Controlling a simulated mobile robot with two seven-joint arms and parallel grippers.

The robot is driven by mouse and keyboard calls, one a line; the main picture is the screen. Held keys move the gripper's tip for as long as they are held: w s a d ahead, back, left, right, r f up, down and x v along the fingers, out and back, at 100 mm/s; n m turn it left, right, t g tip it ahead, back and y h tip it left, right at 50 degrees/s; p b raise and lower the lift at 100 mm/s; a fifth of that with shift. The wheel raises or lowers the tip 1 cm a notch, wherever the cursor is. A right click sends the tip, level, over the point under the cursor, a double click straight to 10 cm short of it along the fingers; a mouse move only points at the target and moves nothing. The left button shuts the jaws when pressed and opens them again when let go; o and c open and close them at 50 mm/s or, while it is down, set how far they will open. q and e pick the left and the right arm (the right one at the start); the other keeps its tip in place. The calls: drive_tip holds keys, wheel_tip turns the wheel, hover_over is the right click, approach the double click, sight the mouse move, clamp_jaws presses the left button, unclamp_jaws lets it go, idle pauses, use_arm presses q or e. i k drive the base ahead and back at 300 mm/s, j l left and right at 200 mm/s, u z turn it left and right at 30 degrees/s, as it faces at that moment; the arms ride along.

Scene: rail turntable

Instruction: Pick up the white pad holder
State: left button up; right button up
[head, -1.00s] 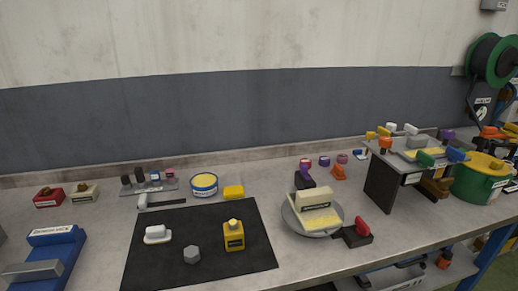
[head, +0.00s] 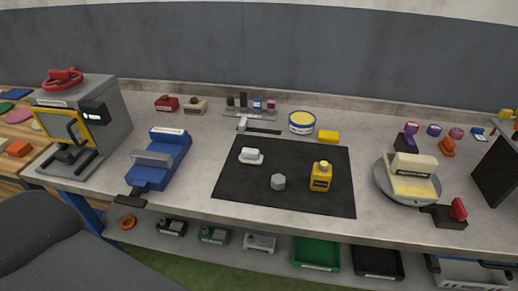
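A small white block with a raised grip (head: 251,156), which looks like the white pad holder, lies near the upper left corner of the black mat (head: 240,192). It stands apart from the grey hexagonal piece (head: 278,182) and the yellow bottle (head: 320,177) on the same mat. Nothing covers it. Neither of my grippers shows in the head view.
A blue clamp-like device (head: 163,160) stands left of the mat, with a grey machine (head: 100,120) beyond it. A cream block with a brown knob (head: 194,106) sits at the back. A round plate (head: 408,198) stands right. The bench front beside the mat is clear.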

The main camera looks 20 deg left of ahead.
sight(248, 156)
drive_tip(key=j+z, duration=0.15)
drive_tip(key=z, duration=0.25)
drive_tip(key=j+z, duration=0.15)
drive_tip(key=z, duration=0.25)
drive_tip(key=j+z, duration=0.1)
drive_tip(key=z, duration=0.25)
drive_tip(key=k+j+z, duration=0.55)
drive_tip(key=j, duration=0.25)
drive_tip(key=k+j, duration=0.2)
drive_tip(key=j, duration=0.15)
drive_tip(key=k+j+z, duration=0.1)
drive_tip(key=j, duration=0.25)
drive_tip(key=k+l, duration=0.1)
drive_tip(key=l, duration=0.45)
drive_tip(key=k+l, duration=0.25)
drive_tip(key=l, duration=0.2)
drive_tip(key=i+j, duration=0.1)
drive_tip(key=j, duration=0.35)
drive_tip(key=i+j, duration=0.1)
drive_tip(key=j, duration=0.35)
drive_tip(key=i+j, duration=0.1)
drive_tip(key=j, duration=0.35)
